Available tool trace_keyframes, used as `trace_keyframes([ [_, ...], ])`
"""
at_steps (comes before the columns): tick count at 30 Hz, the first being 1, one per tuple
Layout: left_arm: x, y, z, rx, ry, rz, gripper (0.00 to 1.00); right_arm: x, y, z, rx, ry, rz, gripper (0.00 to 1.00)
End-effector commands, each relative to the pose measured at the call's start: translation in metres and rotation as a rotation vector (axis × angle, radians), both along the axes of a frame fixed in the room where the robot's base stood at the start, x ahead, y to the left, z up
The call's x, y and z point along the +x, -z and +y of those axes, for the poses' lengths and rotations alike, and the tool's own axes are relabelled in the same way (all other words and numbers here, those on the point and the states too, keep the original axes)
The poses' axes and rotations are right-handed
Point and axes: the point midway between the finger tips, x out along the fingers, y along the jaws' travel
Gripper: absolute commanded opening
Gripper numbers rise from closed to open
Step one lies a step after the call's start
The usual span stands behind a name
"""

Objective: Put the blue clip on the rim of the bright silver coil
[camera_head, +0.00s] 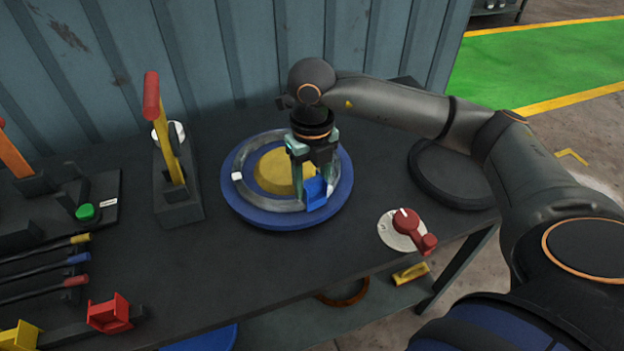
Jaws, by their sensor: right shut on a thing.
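The silver coil (262,202) is a grey ring around a yellow hub (272,172), lying on a round blue drum plate (280,221) on the dark bench. A small white mark (237,177) sits on the coil's left edge. My right gripper (312,179) points down over the right side of the coil and is shut on the blue clip (316,194). The clip is at the coil's front-right rim and overlaps it in the picture. I cannot tell whether it is seated on the rim or just above it. My left gripper is out of view.
A lever with a red grip (152,95) stands left of the drum. A black disc (452,172) and a red rotary handle (406,222) are to the right. Coloured-handled tools (75,259), a red clip (110,314) and a yellow clip (20,337) lie at left. The front middle bench is clear.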

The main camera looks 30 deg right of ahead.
Motion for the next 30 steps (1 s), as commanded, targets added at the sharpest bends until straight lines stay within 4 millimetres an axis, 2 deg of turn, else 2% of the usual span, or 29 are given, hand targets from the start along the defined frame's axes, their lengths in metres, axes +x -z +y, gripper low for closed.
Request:
trace_keyframes([
  [5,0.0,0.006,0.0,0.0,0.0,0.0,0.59,0.0,0.006,0.0,0.0,0.0,0.0,0.02],
  [6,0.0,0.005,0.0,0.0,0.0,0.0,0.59,0.0,0.005,0.0,0.0,0.0,0.0,0.57],
  [15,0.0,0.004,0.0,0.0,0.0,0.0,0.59,0.0,0.005,0.0,0.0,0.0,0.0,0.9],
  [24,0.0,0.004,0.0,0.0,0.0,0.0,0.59,0.0,0.002,0.0,0.0,0.0,-0.001,0.9],
  [26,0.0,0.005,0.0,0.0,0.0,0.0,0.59,0.001,-0.004,0.0,0.001,0.0,-0.002,0.9],
  [30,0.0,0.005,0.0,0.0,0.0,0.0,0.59,0.001,-0.027,0.001,0.002,-0.001,-0.006,0.9],
])
